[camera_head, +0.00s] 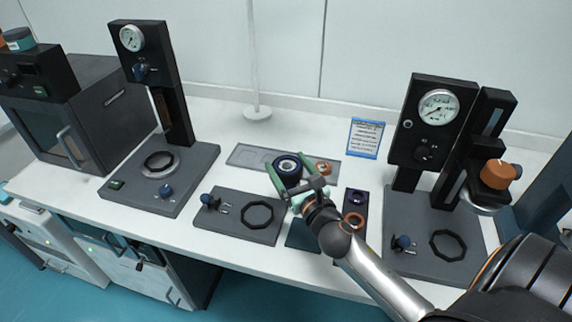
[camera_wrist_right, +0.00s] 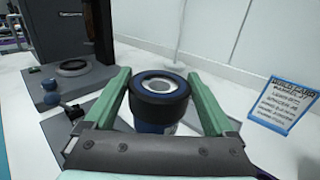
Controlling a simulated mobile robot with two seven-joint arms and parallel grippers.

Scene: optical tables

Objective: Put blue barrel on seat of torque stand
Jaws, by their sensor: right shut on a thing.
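My right gripper (camera_head: 287,180) has green fingers closed around the blue barrel (camera_head: 289,166), a short dark cylinder with a blue ring and pale centre on top. In the right wrist view the barrel (camera_wrist_right: 160,101) sits upright between the fingers (camera_wrist_right: 160,105). A low dark plate (camera_head: 225,224) with an octagonal ring (camera_head: 257,214) and a blue-knobbed clamp lies in front, to the left. Two gauge stands, left (camera_head: 170,185) and right (camera_head: 420,215), flank it; which is the torque stand I cannot tell. My left gripper is not in view.
A grey tray (camera_head: 246,155) lies behind the gripper, with an orange ring (camera_head: 324,167) near its right end. A dark strip with purple and orange rings (camera_head: 355,221) lies right of the gripper. A dark oven (camera_head: 85,120) is far left.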

